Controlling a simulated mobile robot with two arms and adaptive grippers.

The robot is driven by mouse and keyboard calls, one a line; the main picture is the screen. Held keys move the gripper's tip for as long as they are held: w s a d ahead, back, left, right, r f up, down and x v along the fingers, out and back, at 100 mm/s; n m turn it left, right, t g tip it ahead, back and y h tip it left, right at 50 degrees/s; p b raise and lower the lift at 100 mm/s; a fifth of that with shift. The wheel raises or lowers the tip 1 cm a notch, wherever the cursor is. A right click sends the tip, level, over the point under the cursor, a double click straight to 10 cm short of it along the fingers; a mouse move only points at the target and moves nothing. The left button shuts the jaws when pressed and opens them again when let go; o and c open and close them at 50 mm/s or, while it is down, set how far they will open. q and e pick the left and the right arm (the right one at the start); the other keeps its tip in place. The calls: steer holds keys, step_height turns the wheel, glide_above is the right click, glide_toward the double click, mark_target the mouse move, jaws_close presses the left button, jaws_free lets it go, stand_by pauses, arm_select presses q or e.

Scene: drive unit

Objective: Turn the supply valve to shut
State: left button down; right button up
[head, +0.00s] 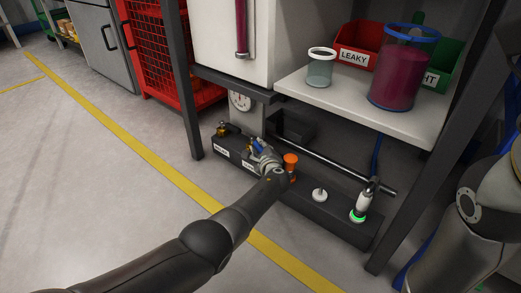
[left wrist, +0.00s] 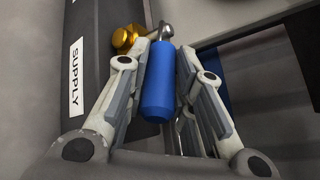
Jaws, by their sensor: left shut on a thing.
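The supply valve shows in the left wrist view as a brass body (left wrist: 124,38) with a metal stem and a blue lever handle (left wrist: 160,88). A white label (left wrist: 76,75) reading SUPPLY is on the dark beam beside it. My left gripper (left wrist: 163,62) is shut on the blue handle, one finger on each side. My right gripper is out of view.
The dark beam (head: 332,218) also carries an orange knob (head: 290,160), a white knob (head: 319,195) and a white fitting with a green ring (head: 358,214). A gauge (head: 240,100) is behind. A shelf (head: 350,103) with bins and jars overhangs the beam. A table leg (head: 184,95) stands left.

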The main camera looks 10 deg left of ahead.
arm_select(q)
steer(key=shift+a, duration=0.1)
stand_by(0.3)
steer(key=c, duration=1.2)
jaws_free()
steer(key=shift+c, duration=0.2)
steer(key=shift+w+r, duration=0.1)
steer(key=shift+r, duration=4.9)
